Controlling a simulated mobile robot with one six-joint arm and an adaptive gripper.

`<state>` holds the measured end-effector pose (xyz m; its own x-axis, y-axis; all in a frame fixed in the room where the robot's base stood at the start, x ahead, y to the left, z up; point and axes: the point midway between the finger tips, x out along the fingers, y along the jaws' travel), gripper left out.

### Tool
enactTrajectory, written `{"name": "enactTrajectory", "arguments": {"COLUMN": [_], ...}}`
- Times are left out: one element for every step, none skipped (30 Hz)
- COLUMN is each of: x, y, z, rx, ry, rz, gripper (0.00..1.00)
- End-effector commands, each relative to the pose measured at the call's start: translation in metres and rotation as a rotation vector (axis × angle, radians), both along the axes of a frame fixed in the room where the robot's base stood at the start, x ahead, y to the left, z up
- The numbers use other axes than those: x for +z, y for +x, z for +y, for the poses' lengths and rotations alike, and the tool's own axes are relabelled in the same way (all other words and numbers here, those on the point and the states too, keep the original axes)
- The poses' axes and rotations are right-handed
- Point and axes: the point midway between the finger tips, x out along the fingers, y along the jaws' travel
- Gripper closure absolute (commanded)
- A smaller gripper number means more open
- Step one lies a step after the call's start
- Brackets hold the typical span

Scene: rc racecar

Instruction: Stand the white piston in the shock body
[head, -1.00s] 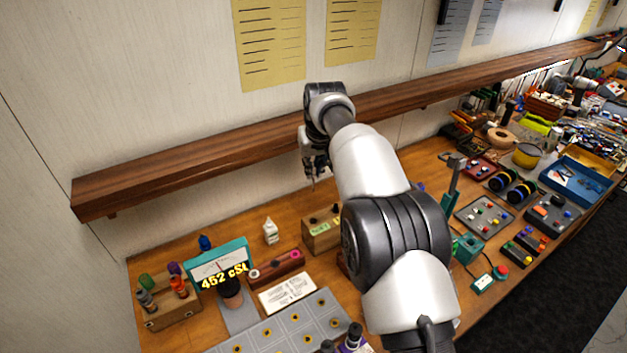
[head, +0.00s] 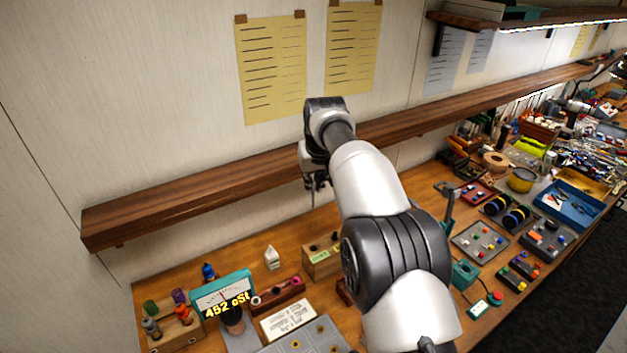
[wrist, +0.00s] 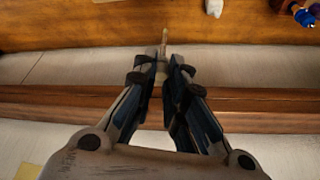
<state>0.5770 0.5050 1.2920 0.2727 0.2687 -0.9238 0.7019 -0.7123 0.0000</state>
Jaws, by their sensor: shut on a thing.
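My gripper (wrist: 162,68) is shut on a thin, pale, rod-like part (wrist: 163,40). Its tip sticks out beyond the fingertips, and the rest is hidden between the fingers. I take it for the white piston on its shaft, but its shape is too small to be sure. In the head view my gripper (head: 315,186) hangs in front of the wooden shelf, above the back of the bench. I cannot pick out the shock body; my arm covers part of the bench. A wooden block with holes (head: 322,262) stands below the gripper.
The long wooden shelf (head: 200,195) runs along the wall close to my gripper. On the bench are a white bottle (head: 271,258), a dark red rack with rings (head: 278,292), a teal meter (head: 222,295) and a bottle rack (head: 175,331). Trays crowd the right.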

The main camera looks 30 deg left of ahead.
Motion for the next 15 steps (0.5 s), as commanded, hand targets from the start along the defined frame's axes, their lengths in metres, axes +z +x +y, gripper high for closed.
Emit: {"name": "enactTrajectory", "arguments": {"x": [0.006,0.007,0.009,0.011,0.013,0.015,0.016,0.018,0.020,0.022,0.024,0.026,0.027,0.029,0.031], "y": [0.000,0.000,0.000,0.000,0.000,0.000,0.000,0.000,0.000,0.000,0.000,0.000,0.000,0.000,0.000], "z": [0.000,0.000,0.000,0.000,0.000,0.000,0.000,0.000,0.000,0.000,0.000,0.000,0.000,0.000,0.000], "rx": [0.000,0.000,0.000,0.000,0.000,0.000,0.000,0.000,0.000,0.000,0.000,0.000,0.000,0.000,0.000], "ry": [0.000,0.000,0.000,0.000,0.001,0.001,0.001,0.001,0.001,0.001,0.001,0.001,0.001,0.000,0.000], "rz": [0.000,0.000,0.000,0.000,-0.001,-0.001,-0.001,-0.001,-0.001,-0.001,-0.001,-0.001,-0.001,0.000,0.000], "gripper": [1.00,1.00,1.00,1.00,1.00,1.00,1.00,1.00,1.00,1.00,1.00,1.00,1.00,1.00,1.00]}}
